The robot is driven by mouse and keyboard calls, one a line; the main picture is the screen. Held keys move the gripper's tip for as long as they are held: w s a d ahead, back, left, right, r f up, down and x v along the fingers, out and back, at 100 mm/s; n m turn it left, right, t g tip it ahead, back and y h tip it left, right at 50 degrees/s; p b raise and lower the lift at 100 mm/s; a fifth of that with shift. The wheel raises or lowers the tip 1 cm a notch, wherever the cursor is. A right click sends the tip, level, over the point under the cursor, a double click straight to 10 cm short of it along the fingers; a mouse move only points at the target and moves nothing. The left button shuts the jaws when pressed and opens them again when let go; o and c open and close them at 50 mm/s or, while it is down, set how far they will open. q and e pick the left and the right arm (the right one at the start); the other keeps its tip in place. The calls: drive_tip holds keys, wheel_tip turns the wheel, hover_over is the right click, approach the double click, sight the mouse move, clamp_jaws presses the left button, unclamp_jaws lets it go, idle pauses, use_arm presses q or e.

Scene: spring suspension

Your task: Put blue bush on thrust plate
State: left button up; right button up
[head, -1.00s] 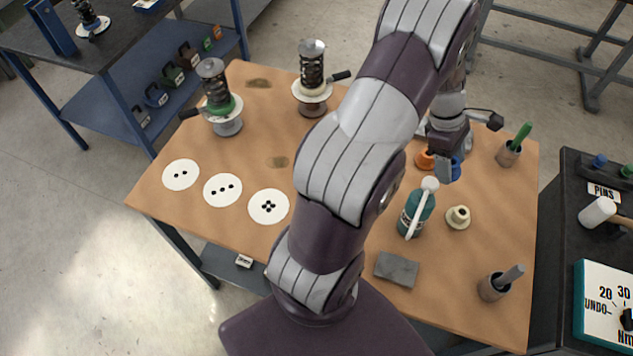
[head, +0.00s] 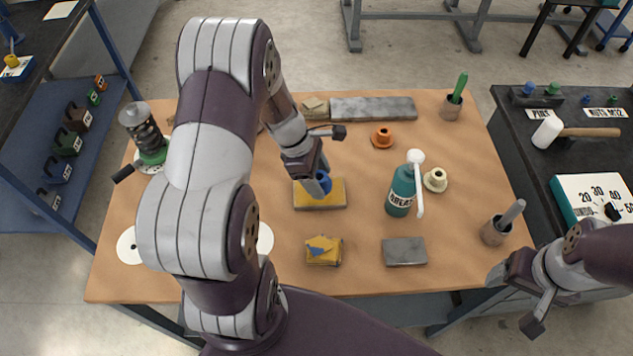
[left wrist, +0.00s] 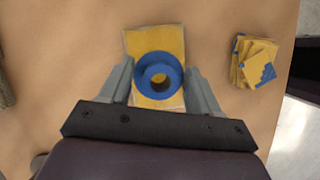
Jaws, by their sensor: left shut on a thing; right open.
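The blue bush (head: 325,184) is a flanged ring between the fingers of my left gripper (head: 318,178), which is shut on it. In the left wrist view the bush (left wrist: 142,78) shows its round bore and lies over a worn yellow rectangular plate (left wrist: 170,40). This plate, likely the thrust plate, also shows in the head view (head: 310,199). I cannot tell whether the bush touches the plate. My right gripper (head: 514,300) is open and empty off the table's front right corner.
An orange bush (head: 382,138) and a cream bush (head: 435,180) stand right of the plate. A grey bar (head: 373,108) lies behind. A spring unit (head: 146,140) stands at left.

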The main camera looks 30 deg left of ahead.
use_arm(q)
drive_tip(key=shift+f, duration=0.95)
drive_tip(key=shift+f, duration=0.1)
drive_tip(key=shift+f, duration=0.1)
drive_tip(key=o, duration=1)
drive_tip(key=shift+o, duration=0.2)
